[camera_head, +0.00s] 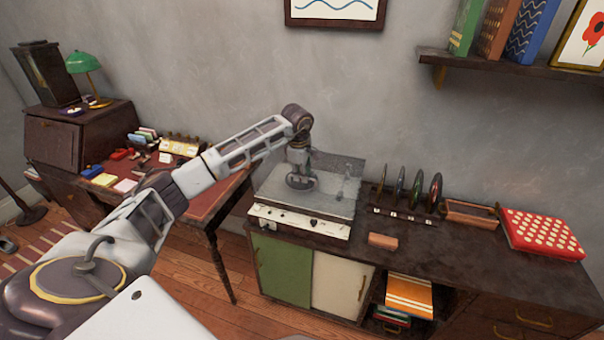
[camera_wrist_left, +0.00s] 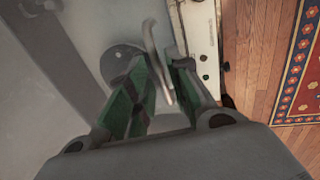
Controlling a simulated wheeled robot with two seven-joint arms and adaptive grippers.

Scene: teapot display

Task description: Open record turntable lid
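The record turntable (camera_head: 300,222) stands on the left part of the dark cabinet, with a pale front panel and knobs. Its grey see-through lid (camera_head: 335,207) lies over the deck, and a darker clear panel rises at the back; I cannot tell whether the lid is raised at all. My left gripper (camera_head: 300,182) points down at the lid from above. My right gripper is out of view.
Several upright records (camera_head: 415,190) stand right of the turntable, with a wooden tray (camera_head: 470,214) and a red dotted box (camera_head: 541,234) beyond. A small brown block (camera_head: 382,240) lies near the cabinet's front edge. A wall shelf (camera_head: 510,69) hangs above right.

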